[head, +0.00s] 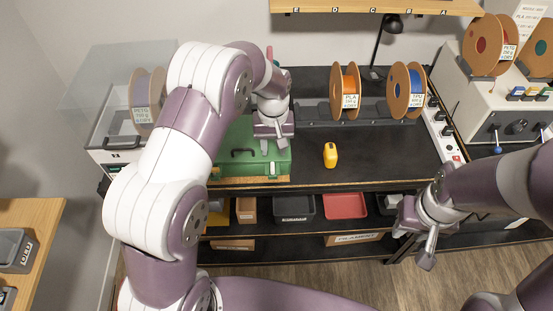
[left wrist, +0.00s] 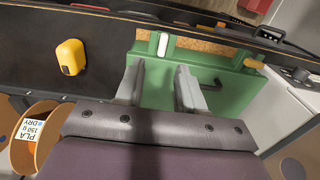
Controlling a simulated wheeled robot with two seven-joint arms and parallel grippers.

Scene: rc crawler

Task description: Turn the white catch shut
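The green case (head: 226,165) sits on the black bench below my left gripper (head: 272,140). It also shows in the left wrist view (left wrist: 226,108). The white catch (left wrist: 163,44) is on the case's edge in the left wrist view, just beyond my left fingertips (left wrist: 160,67) and between their lines. I cannot tell whether the catch is turned open or shut. My left gripper is open, its fingers apart with nothing between them. My right gripper (head: 415,238) hangs in front of the bench, empty, fingers apart.
A yellow object (head: 330,155) stands on the bench right of the case. Filament spools (head: 345,92) stand behind it. A clear-lidded machine (head: 108,100) is left of the case. A handle (head: 243,152) lies on the case.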

